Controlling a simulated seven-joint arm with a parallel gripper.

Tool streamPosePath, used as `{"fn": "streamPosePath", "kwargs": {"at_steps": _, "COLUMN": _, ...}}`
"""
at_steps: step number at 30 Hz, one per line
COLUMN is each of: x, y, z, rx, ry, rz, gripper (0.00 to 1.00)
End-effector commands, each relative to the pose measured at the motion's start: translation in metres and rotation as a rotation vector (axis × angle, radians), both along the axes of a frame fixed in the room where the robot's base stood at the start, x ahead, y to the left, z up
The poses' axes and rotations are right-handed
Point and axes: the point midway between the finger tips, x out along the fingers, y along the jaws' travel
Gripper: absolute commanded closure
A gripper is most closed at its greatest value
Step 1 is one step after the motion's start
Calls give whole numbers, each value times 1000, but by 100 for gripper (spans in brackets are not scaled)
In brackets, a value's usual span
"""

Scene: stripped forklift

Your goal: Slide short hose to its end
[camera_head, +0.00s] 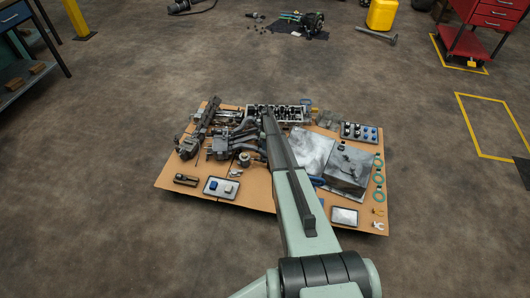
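I cannot clearly make out the short hose in the head view. Dark curved hose-like or pipe-like parts (234,132) lie among the metal parts on the left half of the brown board (262,196). My arm reaches from the bottom of the picture up over the middle of the board. Its dark far end lies over the parts near the back edge. I cannot make out the gripper's fingers, and what lies under the arm is hidden.
The board also holds a grey box (348,168), a crumpled silvery sheet (313,148), green rings (378,179), a tray with blue pieces (222,188) and a tray of small round parts (360,132). A red cabinet (485,25) stands far right. The floor around the board is mostly clear.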

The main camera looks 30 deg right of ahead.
Motion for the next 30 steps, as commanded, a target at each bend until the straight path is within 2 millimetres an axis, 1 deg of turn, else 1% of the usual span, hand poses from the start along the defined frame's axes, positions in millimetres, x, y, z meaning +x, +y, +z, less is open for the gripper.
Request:
{"fn": "streamPosePath", "kwargs": {"at_steps": 1, "x": 0, "y": -1, "z": 8, "rx": 0, "ry": 0, "rz": 0, "gripper": 73}}
{"fn": "streamPosePath", "kwargs": {"at_steps": 3, "x": 1, "y": -2, "z": 16, "rx": 0, "ry": 0, "rz": 0, "gripper": 73}}
{"fn": "streamPosePath", "kwargs": {"at_steps": 9, "x": 4, "y": -4, "z": 29, "rx": -1, "ry": 1, "rz": 0, "gripper": 73}}
{"fn": "streamPosePath", "kwargs": {"at_steps": 27, "x": 4, "y": -4, "z": 30, "rx": -1, "ry": 1, "rz": -1, "gripper": 73}}
{"fn": "streamPosePath", "kwargs": {"at_steps": 30, "x": 4, "y": -4, "z": 30, "rx": -5, "ry": 5, "rz": -28, "gripper": 73}}
